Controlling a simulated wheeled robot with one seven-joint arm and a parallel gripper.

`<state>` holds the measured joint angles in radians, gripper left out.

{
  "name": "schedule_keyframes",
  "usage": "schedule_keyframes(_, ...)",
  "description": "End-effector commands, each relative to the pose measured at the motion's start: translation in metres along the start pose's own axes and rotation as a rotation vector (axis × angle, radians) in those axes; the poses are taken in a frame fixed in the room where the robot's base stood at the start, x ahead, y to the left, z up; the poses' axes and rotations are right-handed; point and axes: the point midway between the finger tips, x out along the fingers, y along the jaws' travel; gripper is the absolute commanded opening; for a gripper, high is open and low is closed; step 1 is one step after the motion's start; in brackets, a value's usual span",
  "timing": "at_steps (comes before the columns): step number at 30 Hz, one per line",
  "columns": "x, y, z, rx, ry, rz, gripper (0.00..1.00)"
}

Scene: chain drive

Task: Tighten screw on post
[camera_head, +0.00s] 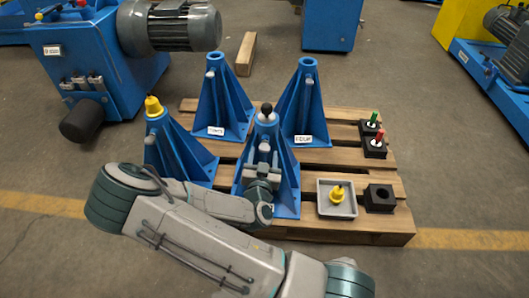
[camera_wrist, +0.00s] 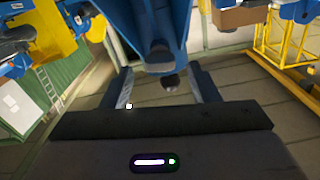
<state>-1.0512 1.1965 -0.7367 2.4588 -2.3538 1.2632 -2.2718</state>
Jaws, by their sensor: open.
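Several blue posts stand on a wooden pallet (camera_head: 345,158) in the head view. The front middle post (camera_head: 284,172) carries a black-knobbed piece (camera_head: 267,108) on its top, and a small grey screw (camera_head: 264,147) shows high on its near side. My gripper (camera_head: 262,172) is in front of this post, just below that screw, and hides part of its face. In the wrist view my gripper (camera_wrist: 164,88) is open, its two fingers apart.
The front left post (camera_head: 172,150) has a yellow cap (camera_head: 153,106). Two labelled posts (camera_head: 225,110) (camera_head: 304,110) stand behind. At right are a grey tray (camera_head: 322,209) with a yellow piece (camera_head: 337,194), an empty black block (camera_head: 380,199), and black holders with red (camera_head: 379,135) and green (camera_head: 373,118) pieces.

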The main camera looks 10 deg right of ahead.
Motion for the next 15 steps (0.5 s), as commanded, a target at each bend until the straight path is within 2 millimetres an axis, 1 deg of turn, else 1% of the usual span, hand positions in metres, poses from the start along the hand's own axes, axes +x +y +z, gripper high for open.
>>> schedule_keyframes(1, 0.010, 0.001, 0.002, 0.003, 0.003, 0.002, 0.55)
schedule_keyframes(6, 0.030, 0.001, 0.001, 0.002, 0.001, 0.001, 0.55)
schedule_keyframes(10, 0.037, 0.000, 0.000, 0.001, 0.000, 0.000, 0.55)
schedule_keyframes(15, 0.039, 0.000, 0.000, 0.000, 0.000, 0.000, 0.55)
